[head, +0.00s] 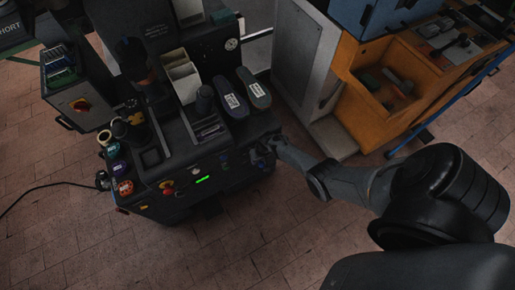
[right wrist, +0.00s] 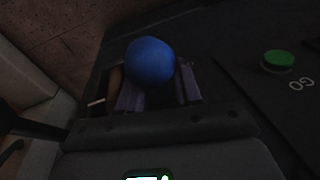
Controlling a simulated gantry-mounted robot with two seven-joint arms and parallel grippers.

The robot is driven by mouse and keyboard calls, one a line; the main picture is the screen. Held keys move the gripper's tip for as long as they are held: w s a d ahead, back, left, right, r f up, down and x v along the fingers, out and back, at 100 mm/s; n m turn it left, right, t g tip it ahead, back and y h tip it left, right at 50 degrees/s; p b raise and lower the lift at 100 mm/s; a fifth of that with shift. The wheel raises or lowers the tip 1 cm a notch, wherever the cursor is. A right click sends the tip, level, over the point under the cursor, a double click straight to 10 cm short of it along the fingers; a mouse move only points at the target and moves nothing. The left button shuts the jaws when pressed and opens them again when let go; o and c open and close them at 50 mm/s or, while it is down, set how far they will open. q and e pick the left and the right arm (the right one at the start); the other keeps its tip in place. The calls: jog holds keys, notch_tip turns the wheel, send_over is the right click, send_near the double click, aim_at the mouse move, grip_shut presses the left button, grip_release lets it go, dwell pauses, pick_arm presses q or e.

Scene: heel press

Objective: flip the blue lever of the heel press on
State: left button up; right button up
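The heel press (head: 150,195) is the dark machine left of centre in the head view. The lever's round blue knob (right wrist: 150,60) shows large in the right wrist view, just beyond my right gripper (right wrist: 160,88). The two fingers stand apart, with the knob at their tips and nearer the left finger. I cannot tell whether they touch it. In the head view my right gripper (head: 262,147) is at the right end of the press's front panel, and the lever is not clear there. My left gripper is not in view.
A green button (right wrist: 277,62) marked GO is on the panel right of the knob. The press's front has a red button (head: 168,191) and a green light (head: 203,179). Two shoe-like pieces (head: 245,95) lie on top. An orange bench (head: 385,80) stands to the right.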

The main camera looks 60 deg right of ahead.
jog(key=shift+o, duration=0.3)
notch_tip(320, 180, up, 11)
jog(key=s+d+p, duration=0.1)
jog(key=s+p, duration=0.1)
jog(key=p, duration=0.5)
jog(key=shift+f, duration=0.2)
